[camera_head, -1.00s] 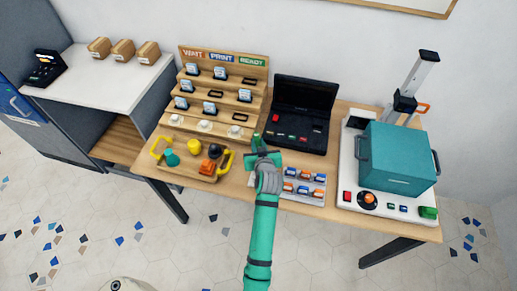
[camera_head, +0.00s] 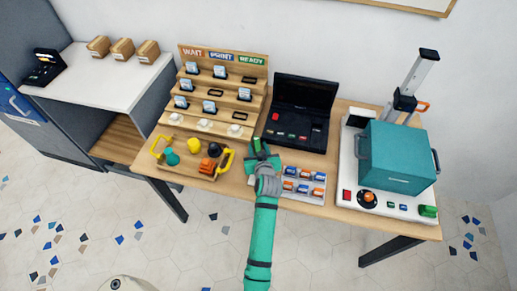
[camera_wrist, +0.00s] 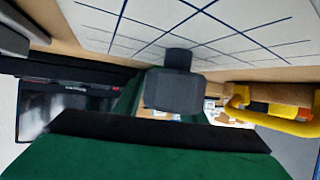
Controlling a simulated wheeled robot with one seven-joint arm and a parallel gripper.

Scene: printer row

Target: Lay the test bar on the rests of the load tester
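My teal gripper (camera_head: 260,152) is over the front middle of the table, in front of a black device with a raised screen (camera_head: 300,112). A small bright green piece shows at its tip; I cannot tell whether it is held. In the wrist view a dark grey block (camera_wrist: 173,88) stands in the middle, above a large dark green surface (camera_wrist: 150,162) with a black edge. The space between the fingers is not clear. I cannot pick out the test bar, and no tester rests can be made out.
A tray of orange and blue pieces (camera_head: 302,199) lies right of my gripper. A yellow-handled wooden tray (camera_head: 178,175) is left, below a stepped rack (camera_head: 247,60). A teal-covered machine (camera_head: 397,157) fills the right end. A white gridded surface (camera_wrist: 215,22) crosses the wrist view.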

